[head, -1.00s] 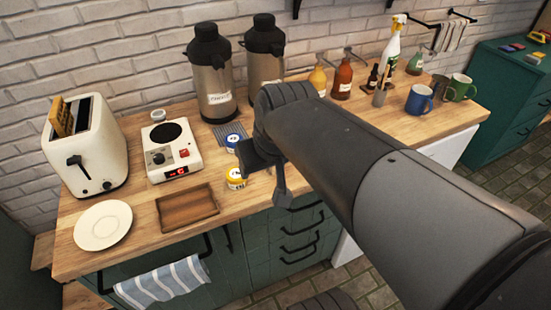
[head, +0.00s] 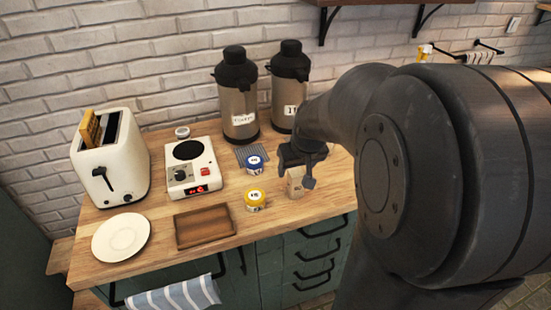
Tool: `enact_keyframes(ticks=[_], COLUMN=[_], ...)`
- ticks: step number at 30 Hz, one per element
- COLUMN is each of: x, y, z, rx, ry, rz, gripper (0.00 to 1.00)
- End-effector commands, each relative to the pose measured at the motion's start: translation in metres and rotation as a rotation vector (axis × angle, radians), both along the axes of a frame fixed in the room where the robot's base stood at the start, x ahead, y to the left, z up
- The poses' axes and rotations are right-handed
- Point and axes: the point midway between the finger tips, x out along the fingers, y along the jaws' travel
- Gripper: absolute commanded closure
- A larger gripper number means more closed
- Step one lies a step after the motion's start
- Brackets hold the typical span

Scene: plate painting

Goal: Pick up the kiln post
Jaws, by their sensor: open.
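A small beige block with a dark mark, which looks like the kiln post (head: 295,184), stands on the wooden counter (head: 165,262) near its front edge, right of the yellow-labelled jar. My gripper (head: 297,170) is open, fingers pointing down, right at the block's top. One finger shows to the left and behind, the other to the right. The upper part of the block is partly hidden by the gripper. I cannot tell whether the fingers touch it.
A yellow jar (head: 255,203) and a blue jar (head: 254,167) stand just left. Two steel dispensers (head: 239,105) are behind. A brown tray (head: 205,243), hot plate (head: 205,165), plate (head: 121,237) and toaster (head: 115,160) fill the left. My arm hides the right side.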

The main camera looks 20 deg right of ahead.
Motion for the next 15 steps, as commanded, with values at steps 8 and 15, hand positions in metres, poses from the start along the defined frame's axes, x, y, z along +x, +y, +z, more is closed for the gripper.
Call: enact_keyframes(ticks=[8, 15], x=[0.007, 0.020], y=[-0.003, -0.008], z=[-0.019, -0.046], rx=[0.000, 0.000], ry=[0.004, 0.003], rz=[0.000, 0.000], gripper=[0.38, 0.38])
